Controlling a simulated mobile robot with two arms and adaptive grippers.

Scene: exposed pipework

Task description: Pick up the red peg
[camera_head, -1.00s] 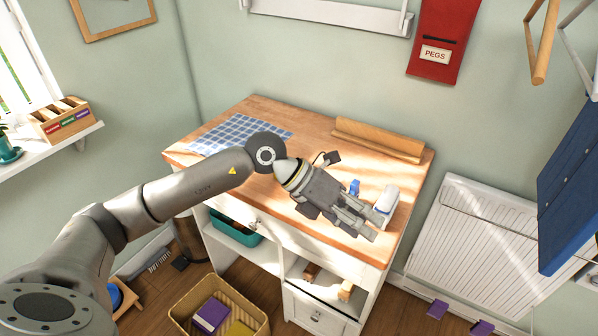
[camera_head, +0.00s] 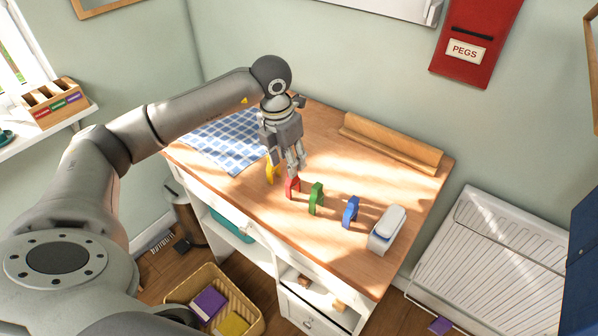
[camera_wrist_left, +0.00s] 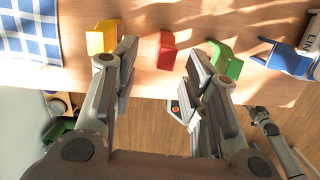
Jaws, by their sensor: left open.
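The red peg (camera_head: 292,187) stands on the wooden table top, in a row between the yellow peg (camera_head: 271,172) and the green peg (camera_head: 316,198). It also shows in the left wrist view (camera_wrist_left: 166,50), beyond and between the two fingertips. My left gripper (camera_head: 294,172) points down, just above the red peg in the head view. In the left wrist view the gripper (camera_wrist_left: 160,58) is open, with nothing held between its fingers. The blue peg (camera_head: 351,212) stands further right.
A white box (camera_head: 386,230) stands at the table's right end. A wooden ledge (camera_head: 390,145) runs along the back. A blue checked cloth (camera_head: 222,140) covers the back left. The yellow and green pegs stand close on either side of the red one.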

